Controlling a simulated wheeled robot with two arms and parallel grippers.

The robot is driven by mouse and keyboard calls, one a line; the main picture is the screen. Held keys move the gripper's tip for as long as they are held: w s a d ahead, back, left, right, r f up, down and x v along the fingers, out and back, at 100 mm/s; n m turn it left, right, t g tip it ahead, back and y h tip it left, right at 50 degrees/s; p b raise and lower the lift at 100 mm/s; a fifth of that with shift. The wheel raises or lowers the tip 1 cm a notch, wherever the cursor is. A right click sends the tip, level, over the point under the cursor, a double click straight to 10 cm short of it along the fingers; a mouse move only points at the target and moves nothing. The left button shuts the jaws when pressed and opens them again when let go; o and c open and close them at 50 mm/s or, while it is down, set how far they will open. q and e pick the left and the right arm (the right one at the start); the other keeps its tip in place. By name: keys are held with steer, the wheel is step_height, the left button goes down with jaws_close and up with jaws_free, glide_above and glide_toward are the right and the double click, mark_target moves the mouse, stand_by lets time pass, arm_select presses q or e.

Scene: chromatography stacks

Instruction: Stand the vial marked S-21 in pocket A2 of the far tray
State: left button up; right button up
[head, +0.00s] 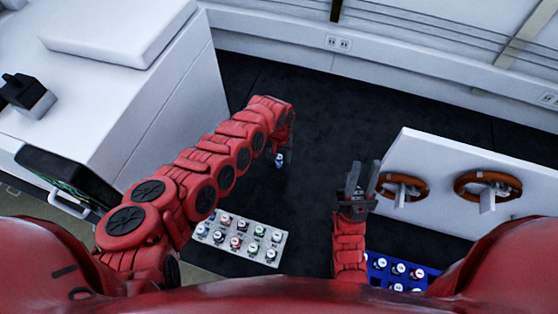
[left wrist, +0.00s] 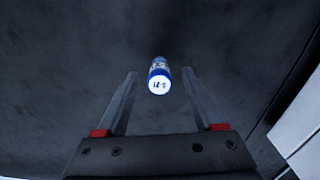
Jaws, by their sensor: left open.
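A vial with a blue-rimmed white cap (left wrist: 159,84) shows in the left wrist view, its cap facing the camera; the small cap mark seems to read S-21. It also shows in the head view (head: 280,161), just below my left gripper (head: 284,153). In the left wrist view the fingers of my left gripper (left wrist: 160,74) are open, one on each side of the vial, with gaps on both sides. What the vial rests on is not clear. My right gripper (head: 362,180) points up, fingers apart and empty. Which tray is the far one, and its pocket marks, I cannot tell.
A pale tray (head: 274,263) with several capped vials lies below my left arm. A blue tray (head: 432,270) with several vials is at the lower right, partly hidden. A white panel with brown rings (head: 487,184) stands right. A white cabinet (head: 170,90) stands left. The dark middle is clear.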

arm_select(q)
jaws_close()
stand_by(0.3)
steer(key=shift+r, duration=0.15)
